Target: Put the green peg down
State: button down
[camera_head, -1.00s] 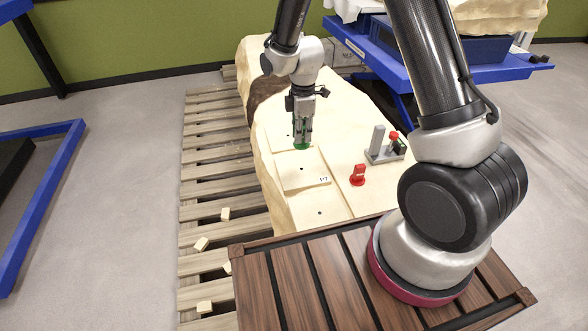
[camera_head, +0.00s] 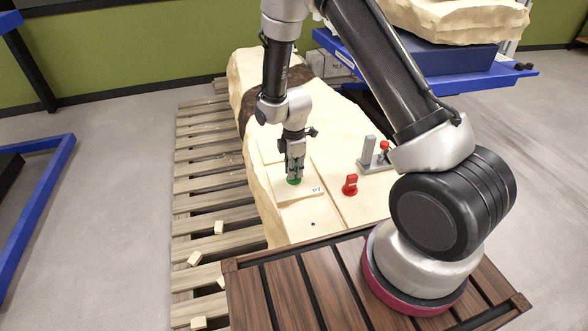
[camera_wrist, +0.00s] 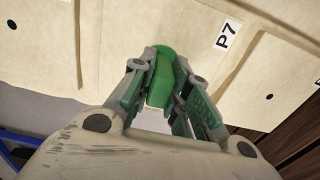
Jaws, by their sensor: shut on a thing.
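My gripper (camera_head: 295,169) is shut on the green peg (camera_head: 294,181). The peg's green base shows below the fingertips, over the pale panel marked P7 (camera_head: 283,193). In the wrist view the green peg (camera_wrist: 160,86) sits between the two fingers of my gripper (camera_wrist: 163,75), its wide end toward the pale surface. Whether it touches the surface, I cannot tell. The panel's hole does not show; the peg and gripper are over the panel's middle. The P7 label (camera_wrist: 228,36) lies just right of the peg.
A red peg (camera_head: 350,185) stands on the pale block (camera_head: 340,207) to the right. Behind it a grey stand (camera_head: 368,151) holds red and dark green parts. A hole (camera_head: 313,224) lies nearer me. Small pale chunks lie on the wooden pallet (camera_head: 206,230) at left.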

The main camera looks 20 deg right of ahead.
jog(key=c, duration=1.4)
grip_release()
jog(key=shift+f, duration=0.1)
jog(key=shift+o, duration=0.2)
jog(key=s+d+r+m+t, duration=0.1)
jog(key=s+d+r+m, duration=0.15)
jog(key=r, duration=1.05)
jog(key=s+d+r+m, duration=0.1)
jog(key=d+r+m, duration=0.2)
jog(key=r, duration=1)
jog(key=s+d+r+m+t, duration=0.1)
jog(key=s+d+r+m, duration=0.2)
jog(key=s, duration=0.4)
jog(key=s+d+r+m+t, duration=0.1)
jog(key=s+d+r+m, duration=0.2)
jog(key=s+r+m, duration=0.2)
jog(key=s+d+r+m+t, duration=0.1)
jog(key=s+d+r+m, duration=0.2)
jog(key=s+r, duration=0.3)
jog(key=s+m, duration=0.1)
jog(key=s, duration=0.3)
jog(key=shift+s+d, duration=0.3)
jog(key=shift+s, duration=0.1)
jog(key=shift+m, duration=0.25)
